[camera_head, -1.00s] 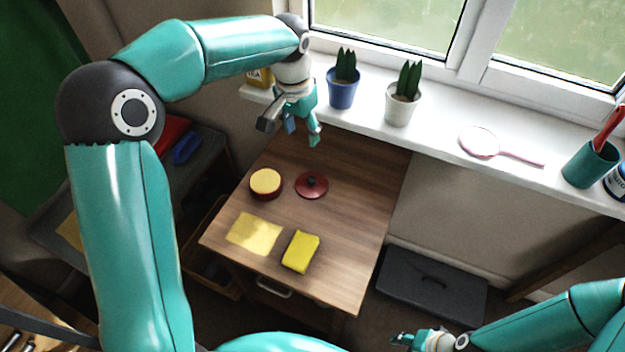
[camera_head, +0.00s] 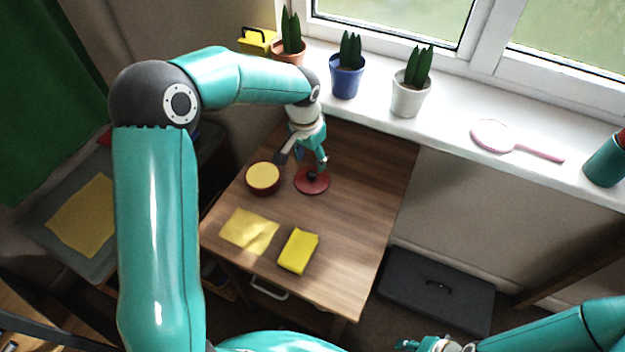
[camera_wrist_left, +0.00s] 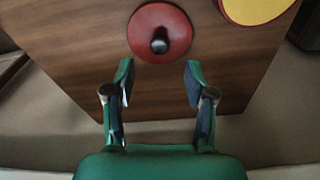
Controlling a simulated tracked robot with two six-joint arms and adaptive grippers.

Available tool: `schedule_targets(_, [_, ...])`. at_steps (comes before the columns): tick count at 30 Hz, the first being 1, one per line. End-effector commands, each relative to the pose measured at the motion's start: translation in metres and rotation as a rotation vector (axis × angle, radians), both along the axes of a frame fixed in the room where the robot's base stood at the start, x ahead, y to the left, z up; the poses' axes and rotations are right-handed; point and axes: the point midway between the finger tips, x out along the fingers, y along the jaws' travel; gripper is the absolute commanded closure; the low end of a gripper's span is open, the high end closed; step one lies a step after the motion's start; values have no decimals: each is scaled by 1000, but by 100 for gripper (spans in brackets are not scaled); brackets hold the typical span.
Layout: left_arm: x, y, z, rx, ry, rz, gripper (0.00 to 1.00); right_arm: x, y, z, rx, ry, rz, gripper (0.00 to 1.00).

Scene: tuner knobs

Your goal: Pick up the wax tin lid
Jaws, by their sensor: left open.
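The wax tin lid (camera_head: 312,184) is a dark red disc with a black knob, lying flat on the small wooden table. It also shows in the left wrist view (camera_wrist_left: 174,24), just ahead of the fingers. The open wax tin (camera_head: 262,179), red with yellow wax, stands to its left in the head view. My left gripper (camera_head: 303,160) is open and empty, above the lid's far edge, and partly covers it in the head view. In the left wrist view its two fingers (camera_wrist_left: 158,82) are spread with bare table between them. My right gripper (camera_head: 420,344) is low at the bottom right, away from the table.
A yellow cloth (camera_head: 249,231) and a yellow sponge (camera_head: 298,251) lie on the table's near part. Potted plants, one in a blue pot (camera_head: 346,80), and a pink hand mirror (camera_head: 492,136) stand or lie on the windowsill. The table's right side is clear.

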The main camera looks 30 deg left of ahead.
Motion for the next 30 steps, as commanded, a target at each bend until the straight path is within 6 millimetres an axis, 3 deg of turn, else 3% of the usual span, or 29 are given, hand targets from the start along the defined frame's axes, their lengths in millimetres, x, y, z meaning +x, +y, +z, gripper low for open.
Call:
schedule_targets(8, [1,0,-19,-1,1,1,45,0,0,0,0,0,0,60])
schedule_targets(16, [2,-1,-55,-1,2,1,45,0,0,0,0,0,0,60])
schedule_targets(25, [4,-1,-61,-1,-1,1,45,0,0,0,0,0,0,60])
schedule_targets(30, [4,-1,-60,-1,-1,1,72,0,0,0,0,0,0,60])
